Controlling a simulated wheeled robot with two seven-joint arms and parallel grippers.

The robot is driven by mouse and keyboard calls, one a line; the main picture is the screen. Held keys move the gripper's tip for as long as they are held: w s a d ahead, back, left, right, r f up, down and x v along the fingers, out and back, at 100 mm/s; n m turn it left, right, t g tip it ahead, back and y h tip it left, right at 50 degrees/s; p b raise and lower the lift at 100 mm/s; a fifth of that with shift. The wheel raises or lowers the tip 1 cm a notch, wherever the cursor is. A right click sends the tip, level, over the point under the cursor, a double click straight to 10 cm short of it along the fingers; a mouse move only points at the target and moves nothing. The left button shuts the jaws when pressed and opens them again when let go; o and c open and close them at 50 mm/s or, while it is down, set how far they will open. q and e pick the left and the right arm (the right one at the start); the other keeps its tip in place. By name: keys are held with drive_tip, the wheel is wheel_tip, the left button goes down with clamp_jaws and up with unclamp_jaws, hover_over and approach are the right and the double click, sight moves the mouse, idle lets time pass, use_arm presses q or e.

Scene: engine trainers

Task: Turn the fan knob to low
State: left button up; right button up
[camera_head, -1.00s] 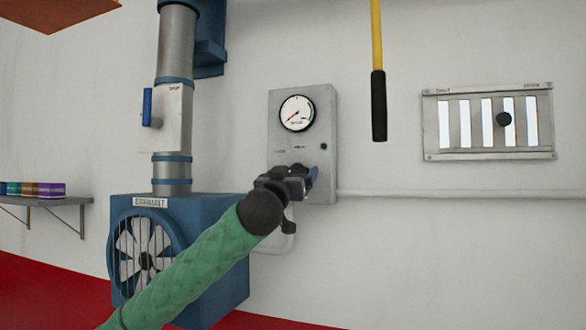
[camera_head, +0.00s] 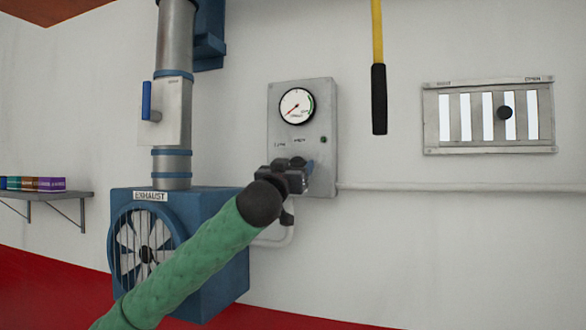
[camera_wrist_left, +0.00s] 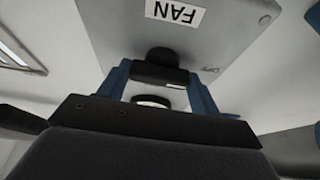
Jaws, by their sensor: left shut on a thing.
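The fan control box (camera_head: 325,110) is a grey metal panel on the wall with a round gauge (camera_head: 297,106). My left gripper (camera_head: 308,170) is at the lower part of this box and hides the knob in the head view. In the left wrist view, the panel face (camera_wrist_left: 225,40) carries a FAN label (camera_wrist_left: 175,14), seen upside down. The black fan knob (camera_wrist_left: 160,55) is between the two blue fingers of my left gripper (camera_wrist_left: 160,85), which are shut on it. The knob's pointer direction cannot be told. My right gripper is not in view.
A blue exhaust fan (camera_head: 220,215) with a steel duct (camera_head: 174,55) and a blue lever (camera_head: 147,100) stands left of the box. A yellow handle with a black grip (camera_head: 379,98) hangs right of it. A slatted vent (camera_head: 440,125) is farther right.

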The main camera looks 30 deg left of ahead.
use_arm(q)
drive_tip(key=m+h, duration=0.1)
drive_tip(key=m, duration=0.2)
drive_tip(key=m+h+p, duration=0.1)
drive_tip(key=m+h, duration=0.1)
drive_tip(key=m, duration=0.1)
drive_tip(key=m+h+p, duration=0.1)
drive_tip(key=m+h, duration=0.1)
drive_tip(key=m, duration=0.2)
drive_tip(key=shift+a+r+g, duration=0.15)
drive_tip(key=shift+r+g, duration=0.05)
drive_tip(key=shift+g, duration=0.1)
drive_tip(key=shift+f+m+h+p, duration=0.1)
drive_tip(key=shift+m+h+p, duration=0.4)
drive_tip(key=shift+m, duration=0.4)
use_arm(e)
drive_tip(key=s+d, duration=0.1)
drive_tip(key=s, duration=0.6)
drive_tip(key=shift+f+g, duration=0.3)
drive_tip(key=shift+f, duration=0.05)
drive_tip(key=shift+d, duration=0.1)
use_arm(q)
drive_tip(key=o, duration=1)
drive_tip(key=shift+s, duration=0.1)
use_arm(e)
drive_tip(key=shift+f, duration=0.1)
